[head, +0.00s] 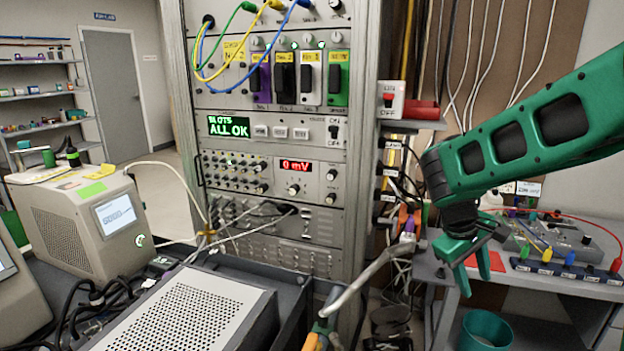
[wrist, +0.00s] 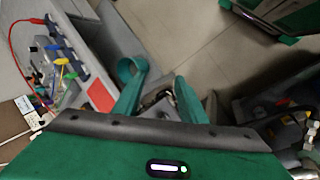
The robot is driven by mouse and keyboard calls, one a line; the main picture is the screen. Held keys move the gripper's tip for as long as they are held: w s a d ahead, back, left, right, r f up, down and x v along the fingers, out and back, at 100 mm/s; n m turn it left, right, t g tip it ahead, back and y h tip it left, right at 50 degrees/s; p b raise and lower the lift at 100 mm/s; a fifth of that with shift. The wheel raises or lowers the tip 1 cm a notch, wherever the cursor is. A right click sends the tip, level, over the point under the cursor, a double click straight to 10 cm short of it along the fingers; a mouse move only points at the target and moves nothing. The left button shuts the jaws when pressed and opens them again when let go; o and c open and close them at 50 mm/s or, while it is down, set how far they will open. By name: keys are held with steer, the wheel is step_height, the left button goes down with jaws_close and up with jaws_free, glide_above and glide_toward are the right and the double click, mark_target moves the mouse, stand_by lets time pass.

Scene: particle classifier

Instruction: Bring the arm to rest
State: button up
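My green arm (head: 520,135) reaches in from the right edge of the head view, bent at a black joint. My gripper (head: 474,276) hangs below that joint, fingers pointing down, in front of the grey side bench at the right. In the wrist view my gripper (wrist: 158,88) shows two green fingers standing apart with a clear gap. Nothing is held between them. The gripper seems to touch nothing, though its exact distance from the bench edge is hard to tell.
An instrument rack (head: 270,170) with an "ALL OK" display stands in the middle. The grey bench (head: 560,285) carries a blue socket strip (head: 570,270) and leads. A teal bin (head: 487,330) stands below the gripper. A beige box (head: 85,225) is at left. Open floor (wrist: 225,50) shows in the wrist view.

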steer(key=s+d+m+y, duration=0.2)
steer(key=s+m, duration=0.3)
steer(key=s, duration=0.8)
steer(key=s+d+m+y, duration=0.3)
steer(key=s+m, duration=0.2)
steer(key=s, duration=0.8)
steer(key=shift+s+r+m+g, duration=0.3)
steer(key=shift+s+r+g, duration=0.05)
steer(key=shift+r+g, duration=0.05)
steer(key=shift+w+f, duration=0.25)
steer(key=shift+w, duration=0.45)
stand_by(0.3)
